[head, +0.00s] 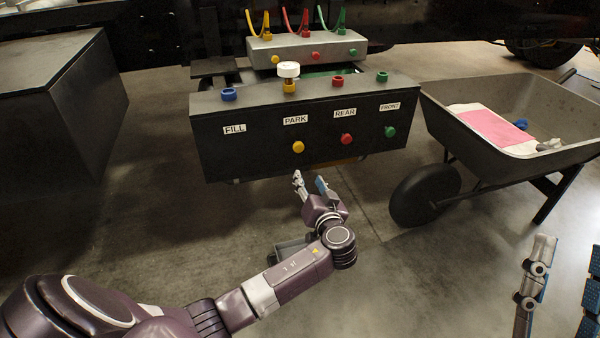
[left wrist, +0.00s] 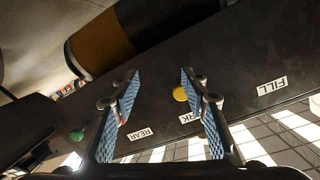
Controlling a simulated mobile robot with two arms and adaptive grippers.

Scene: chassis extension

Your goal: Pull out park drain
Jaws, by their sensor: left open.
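The park drain is a yellow knob (head: 298,147) on the front of the black box (head: 215,160), below the PARK label (head: 295,120). My left gripper (head: 309,181) is open and empty, a little below and in front of this knob, fingers toward the box. In the left wrist view the yellow knob (left wrist: 180,93) shows between the two spread fingers, closer to the right-hand finger, which partly covers the PARK label. I cannot tell how far the fingertips are from it. My right gripper (head: 568,250) is at the lower right, fingers apart, with nothing visible between them.
A red knob (head: 346,139) and a green knob (head: 389,132) sit to the right on the same face. A white-capped yellow fitting (head: 289,77) stands on top. A wheelbarrow (head: 480,160) is at the right, a dark block (head: 60,110) at the left.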

